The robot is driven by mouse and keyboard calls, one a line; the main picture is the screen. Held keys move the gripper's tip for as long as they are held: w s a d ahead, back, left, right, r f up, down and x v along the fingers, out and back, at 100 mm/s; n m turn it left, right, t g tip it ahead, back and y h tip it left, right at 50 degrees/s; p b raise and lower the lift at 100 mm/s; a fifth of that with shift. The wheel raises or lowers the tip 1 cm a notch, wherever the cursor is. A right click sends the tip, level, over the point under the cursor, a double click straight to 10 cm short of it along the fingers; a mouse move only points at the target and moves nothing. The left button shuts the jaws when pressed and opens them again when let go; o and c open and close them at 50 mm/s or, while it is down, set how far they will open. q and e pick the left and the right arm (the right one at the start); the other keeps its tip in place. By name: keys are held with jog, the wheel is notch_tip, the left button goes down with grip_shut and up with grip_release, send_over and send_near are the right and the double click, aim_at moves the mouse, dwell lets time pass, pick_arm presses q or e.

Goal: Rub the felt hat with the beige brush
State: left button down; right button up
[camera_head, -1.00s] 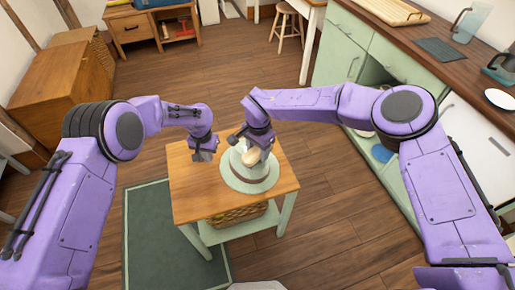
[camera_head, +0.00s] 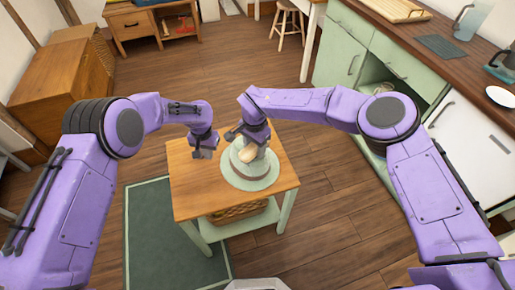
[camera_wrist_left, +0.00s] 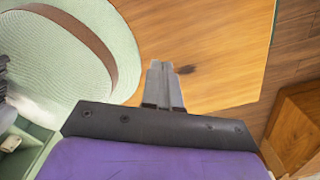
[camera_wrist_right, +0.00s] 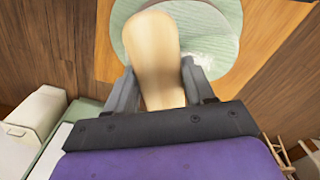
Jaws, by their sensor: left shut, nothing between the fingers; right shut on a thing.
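The pale green felt hat (camera_head: 262,178) with a brown band lies on the small wooden table (camera_head: 195,205). Its brim and band also show in the left wrist view (camera_wrist_left: 52,58). My right gripper (camera_head: 246,146) is shut on the beige brush (camera_head: 249,153) and holds it at the hat's crown; I cannot tell whether they touch. In the right wrist view the brush (camera_wrist_right: 155,50) sits between the fingers, with the hat (camera_wrist_right: 215,25) behind it. My left gripper (camera_head: 203,152) is shut and empty, left of the hat above the tabletop.
A wicker basket (camera_head: 238,212) sits on the table's lower shelf. A green rug (camera_head: 165,235) lies at the left below the table. Green cabinets (camera_head: 355,50) with a wooden counter stand at the right, and a wooden chest (camera_head: 50,80) at the far left.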

aim_at(264, 166)
jog(key=shift+w+a, duration=1.45)
jog(key=shift+w, duration=0.3)
jog(key=shift+s+d, duration=0.15)
jog(key=shift+d, duration=0.05)
jog(key=shift+s+d+f, duration=0.15)
jog(key=shift+s+d, duration=0.7)
jog(key=shift+s, duration=0.3)
pick_arm(q)
jog(key=shift+a, duration=0.1)
pick_arm(e)
jog(key=shift+s+d, duration=0.6)
jog(key=shift+s, duration=0.15)
jog(key=shift+s+d, duration=1.4)
jog(key=shift+s, duration=0.25)
jog(key=shift+r, duration=0.2)
jog(key=shift+a, duration=0.1)
